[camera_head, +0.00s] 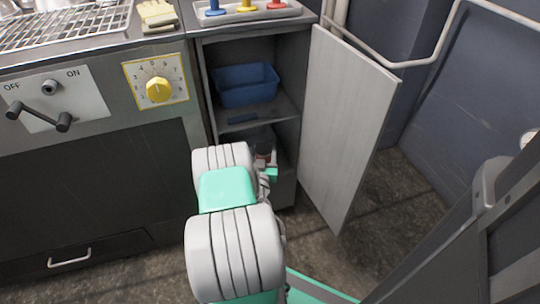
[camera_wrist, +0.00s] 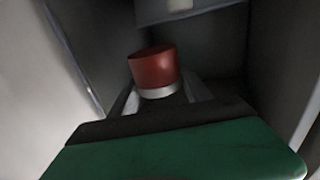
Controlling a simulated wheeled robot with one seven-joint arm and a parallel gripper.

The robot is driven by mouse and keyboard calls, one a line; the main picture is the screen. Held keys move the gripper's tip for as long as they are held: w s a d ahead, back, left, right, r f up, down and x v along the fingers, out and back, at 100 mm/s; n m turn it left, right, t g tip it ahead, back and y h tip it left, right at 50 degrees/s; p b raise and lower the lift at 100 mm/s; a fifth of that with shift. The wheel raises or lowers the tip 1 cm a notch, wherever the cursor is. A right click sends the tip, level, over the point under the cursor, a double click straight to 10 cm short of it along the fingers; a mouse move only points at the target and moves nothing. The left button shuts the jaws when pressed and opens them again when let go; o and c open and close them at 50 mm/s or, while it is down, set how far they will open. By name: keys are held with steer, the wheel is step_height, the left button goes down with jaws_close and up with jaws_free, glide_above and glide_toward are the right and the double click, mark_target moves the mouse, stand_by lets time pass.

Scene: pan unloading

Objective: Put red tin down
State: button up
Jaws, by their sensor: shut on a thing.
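The red tin (camera_wrist: 153,68) shows in the wrist view, with a red body and a pale band at its lower edge. My gripper (camera_wrist: 165,98) is shut on it, with a finger on either side, inside the lower part of a cabinet. In the head view my arm covers most of my gripper (camera_head: 266,168) and only a small part of the tin (camera_head: 262,158) shows. I cannot tell whether the tin touches the cabinet floor.
The cabinet door (camera_head: 345,125) stands open on the right. A blue bin (camera_head: 247,85) sits on the shelf (camera_head: 262,112) above my gripper. A stove panel with a yellow knob (camera_head: 159,90) is at the left. The cabinet walls are close on both sides.

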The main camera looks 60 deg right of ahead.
mark_target(269, 147)
steer(key=d, duration=0.1)
steer(key=d+f, duration=0.1)
steer(key=d, duration=0.1)
steer(key=shift+s+d+f+p, duration=0.2)
steer(key=shift+d+f+p, duration=0.1)
steer(key=shift+d+p, duration=0.1)
steer(key=d+f, duration=0.1)
steer(key=f, duration=0.1)
steer(key=d+f, duration=0.1)
steer(key=d, duration=0.1)
steer(key=d+f, duration=0.1)
steer(key=f, duration=0.1)
steer(key=shift+s+d+f+p, duration=0.3)
steer(key=shift+s+d+p, duration=0.05)
steer(key=shift+d, duration=0.05)
step_height(269, 147, down, 4)
steer(key=shift+d+r+b, duration=0.1)
steer(key=shift+d+b, duration=0.05)
steer(key=shift+b, duration=1)
steer(key=shift+r, duration=0.15)
steer(key=o, duration=1.1)
steer(key=shift+f, duration=0.2)
steer(key=shift+o, duration=0.7)
steer(key=shift+r, duration=0.15)
